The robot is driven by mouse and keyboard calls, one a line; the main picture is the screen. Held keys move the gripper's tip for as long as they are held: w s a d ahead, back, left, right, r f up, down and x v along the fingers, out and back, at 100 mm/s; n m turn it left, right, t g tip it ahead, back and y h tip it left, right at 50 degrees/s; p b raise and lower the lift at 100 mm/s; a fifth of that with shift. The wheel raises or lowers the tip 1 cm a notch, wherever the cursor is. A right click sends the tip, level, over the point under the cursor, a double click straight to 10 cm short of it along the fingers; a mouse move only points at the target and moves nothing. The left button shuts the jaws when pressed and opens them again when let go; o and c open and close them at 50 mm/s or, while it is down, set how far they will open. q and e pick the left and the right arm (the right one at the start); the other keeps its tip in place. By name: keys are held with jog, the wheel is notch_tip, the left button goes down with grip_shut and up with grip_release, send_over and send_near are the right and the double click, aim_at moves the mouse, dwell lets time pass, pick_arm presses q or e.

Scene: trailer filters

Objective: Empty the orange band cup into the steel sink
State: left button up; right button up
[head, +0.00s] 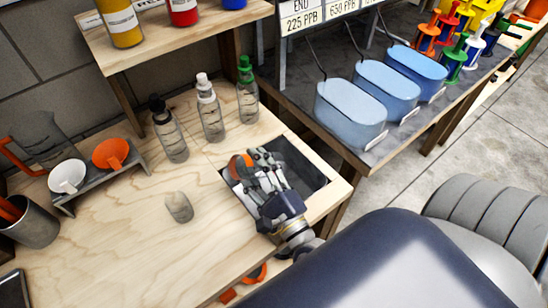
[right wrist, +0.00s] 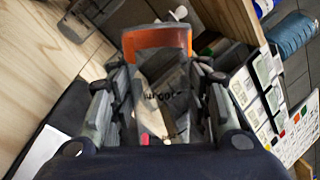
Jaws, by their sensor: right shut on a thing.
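The orange band cup (head: 239,166) shows only in part in the head view, as an orange patch beside my right gripper's fingers. In the right wrist view its orange band (right wrist: 157,40) stands beyond the fingertips, and the fingers hide much of the rest. My right gripper (head: 263,171) is shut on this cup and holds it over the left part of the steel sink (head: 304,163). The sink is a dark rectangular basin set in the wooden bench. The cup's tilt and its contents cannot be made out. My left gripper is not in view.
A small clear cup (head: 179,207) stands on the bench left of the sink. Bottles with black, white and green caps (head: 247,92) stand behind the sink. A rack at left holds white and orange funnels (head: 110,153).

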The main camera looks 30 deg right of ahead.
jog(key=shift+d+r+m, duration=0.25)
jog(key=shift+d+m, duration=0.15)
jog(key=shift+m, duration=0.4)
dwell(1.0)
